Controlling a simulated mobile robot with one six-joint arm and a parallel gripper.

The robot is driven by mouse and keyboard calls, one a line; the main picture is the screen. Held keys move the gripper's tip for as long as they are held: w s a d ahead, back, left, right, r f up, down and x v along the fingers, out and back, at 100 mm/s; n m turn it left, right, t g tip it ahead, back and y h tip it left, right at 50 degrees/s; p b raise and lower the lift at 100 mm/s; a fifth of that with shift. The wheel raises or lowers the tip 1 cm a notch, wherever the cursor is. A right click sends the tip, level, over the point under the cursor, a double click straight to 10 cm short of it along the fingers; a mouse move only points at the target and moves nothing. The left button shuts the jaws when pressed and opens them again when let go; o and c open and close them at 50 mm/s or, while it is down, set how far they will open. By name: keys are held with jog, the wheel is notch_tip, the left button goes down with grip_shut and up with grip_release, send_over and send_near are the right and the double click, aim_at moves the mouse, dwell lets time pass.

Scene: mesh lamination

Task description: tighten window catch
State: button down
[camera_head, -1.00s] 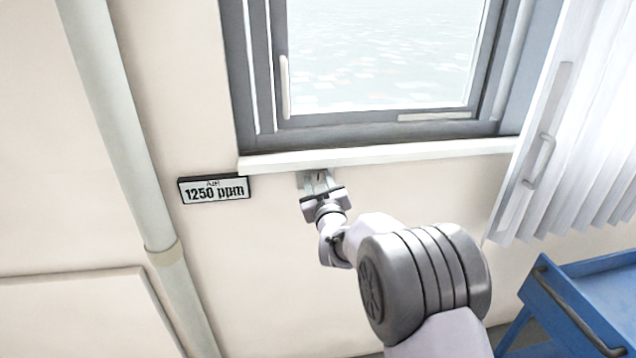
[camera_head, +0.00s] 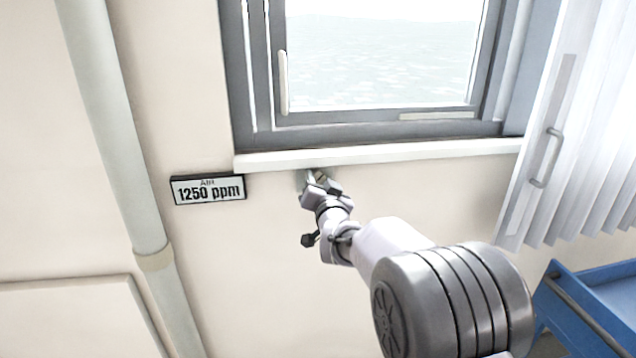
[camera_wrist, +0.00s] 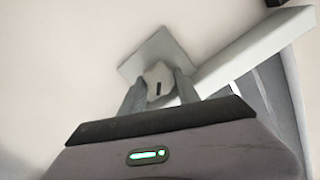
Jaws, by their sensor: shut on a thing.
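In the wrist view, a pale knob (camera_wrist: 158,78) with a dark slot sits on a square grey plate (camera_wrist: 152,48) on the wall; I take it for the window catch. The two fingers of my gripper (camera_wrist: 160,92) are shut on the knob, one on each side. In the head view my gripper (camera_head: 318,183) is at the wall just under the white window sill (camera_head: 375,155). There the gripper hides most of the plate and the knob. The grey-framed window (camera_head: 380,122) is above, with a pale upright handle (camera_head: 283,85) on its left side.
The sill juts out close above my gripper and crosses the wrist view (camera_wrist: 250,52). An air display (camera_head: 208,189) reading 1250 ppm is left of the gripper, and a pipe (camera_head: 118,140) is farther left. A white curtain (camera_head: 570,120) and a blue cart (camera_head: 590,305) are at the right.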

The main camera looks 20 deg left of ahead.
jog(key=shift+m, duration=0.9)
jog(key=c, duration=0.9)
grip_release()
